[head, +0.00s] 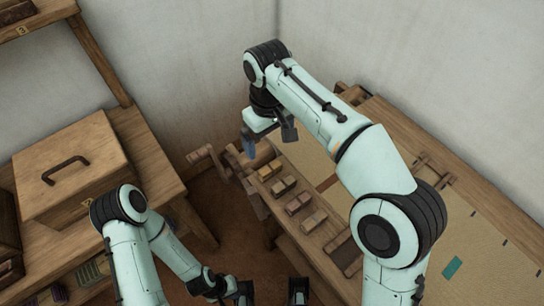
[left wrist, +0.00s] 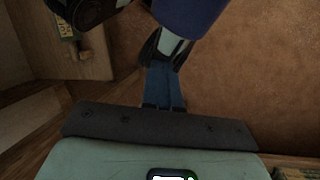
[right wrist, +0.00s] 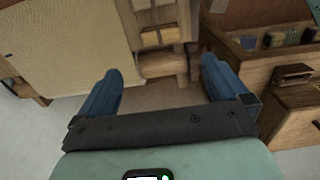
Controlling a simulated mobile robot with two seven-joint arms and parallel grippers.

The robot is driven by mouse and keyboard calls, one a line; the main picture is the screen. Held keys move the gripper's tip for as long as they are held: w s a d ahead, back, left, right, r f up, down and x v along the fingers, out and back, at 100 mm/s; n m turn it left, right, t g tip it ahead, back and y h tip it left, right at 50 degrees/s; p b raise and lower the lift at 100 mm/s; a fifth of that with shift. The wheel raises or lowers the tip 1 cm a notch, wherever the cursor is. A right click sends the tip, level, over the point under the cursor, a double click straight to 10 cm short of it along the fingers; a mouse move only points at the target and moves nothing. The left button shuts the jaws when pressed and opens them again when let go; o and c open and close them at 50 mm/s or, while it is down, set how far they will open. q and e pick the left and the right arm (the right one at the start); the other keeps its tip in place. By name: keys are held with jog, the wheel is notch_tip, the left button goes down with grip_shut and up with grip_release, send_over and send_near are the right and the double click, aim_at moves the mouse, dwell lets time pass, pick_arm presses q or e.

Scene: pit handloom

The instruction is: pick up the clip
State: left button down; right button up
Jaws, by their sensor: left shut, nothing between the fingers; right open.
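I cannot make out for certain which thing is the clip. Several small wooden pieces (head: 298,203) sit in a row along the loom's near beam in the head view; two show beyond my fingers in the right wrist view (right wrist: 159,36). My right gripper (head: 268,142) is open and hangs over the far end of the loom. In the right wrist view its blue fingers (right wrist: 163,80) are wide apart with nothing between them. My left gripper (left wrist: 163,75) is shut and empty, its blue fingers together, low over the brown floor. In the head view its fingertips are unclear.
The pale cloth (head: 480,238) on the loom bears a teal patch (head: 453,267). A lidded wooden box (head: 95,150) stands on the left bench. An open compartment (right wrist: 262,52) with coloured items shows in the right wrist view. Brown floor (head: 225,215) lies between bench and loom.

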jog(key=b, duration=0.2)
send_over(270, 167)
notch_tip(270, 167, down, 6)
jog(key=shift+a+f, duration=0.1)
jog(key=shift+f, duration=0.15)
jog(key=shift+f+b, duration=0.85)
jog(key=shift+f, duration=2.25)
pick_arm(q)
jog(key=f, duration=0.1)
jog(key=w+f, duration=0.1)
jog(key=f, duration=0.1)
jog(key=shift+w+f+t, duration=0.1)
jog(key=shift+w+t, duration=0.05)
jog(key=shift+t, duration=0.15)
pick_arm(e)
jog(key=c, duration=1)
